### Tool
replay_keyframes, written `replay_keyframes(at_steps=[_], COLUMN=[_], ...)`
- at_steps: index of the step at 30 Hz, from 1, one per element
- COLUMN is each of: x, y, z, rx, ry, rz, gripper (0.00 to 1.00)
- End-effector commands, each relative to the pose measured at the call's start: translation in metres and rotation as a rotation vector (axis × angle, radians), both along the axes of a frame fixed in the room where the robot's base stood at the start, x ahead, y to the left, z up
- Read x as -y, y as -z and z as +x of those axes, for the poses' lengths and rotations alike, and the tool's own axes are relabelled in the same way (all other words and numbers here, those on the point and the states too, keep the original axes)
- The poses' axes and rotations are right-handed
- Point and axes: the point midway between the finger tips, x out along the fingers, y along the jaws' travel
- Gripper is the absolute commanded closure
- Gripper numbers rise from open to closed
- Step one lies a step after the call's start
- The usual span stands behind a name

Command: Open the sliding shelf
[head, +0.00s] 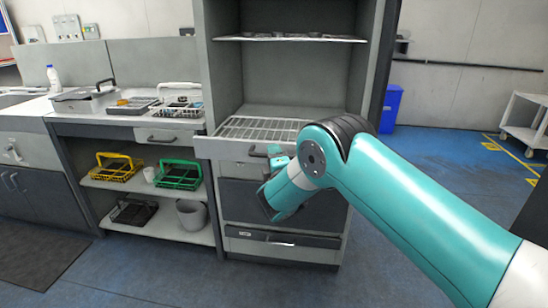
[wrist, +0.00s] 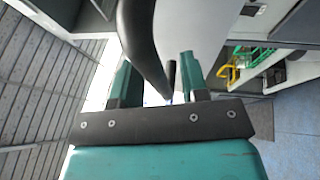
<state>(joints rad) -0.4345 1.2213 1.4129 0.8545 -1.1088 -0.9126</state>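The sliding shelf (head: 225,147) is a pale drawer with a wire rack on top. In the head view it juts forward from the grey cabinet, partly slid out. Its dark handle (head: 256,153) is on the front panel; in the wrist view the handle (wrist: 143,35) shows as a thick curved black bar. My gripper (head: 277,151) is at the handle's right part, which my arm partly hides. In the wrist view its two fingers (wrist: 157,82) stand apart on either side of the bar, with a visible gap on the right. I cannot tell whether either finger touches the bar.
A bench (head: 118,121) with trays stands left of the cabinet, with yellow (head: 117,167) and green (head: 179,176) baskets below. Dark drawers (head: 285,241) lie under the shelf. A blue bin (head: 390,110) stands behind right. The floor in front is clear.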

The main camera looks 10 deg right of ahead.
Motion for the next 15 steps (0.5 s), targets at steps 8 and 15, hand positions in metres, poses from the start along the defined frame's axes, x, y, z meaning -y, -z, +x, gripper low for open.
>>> replay_keyframes(at_steps=[8,15], x=[0.000,0.002], y=[0.003,0.014], z=[-0.006,-0.039], rx=[-0.001,-0.004], ry=[0.001,-0.001], rz=[-0.001,-0.005], gripper=[0.59,0.59])
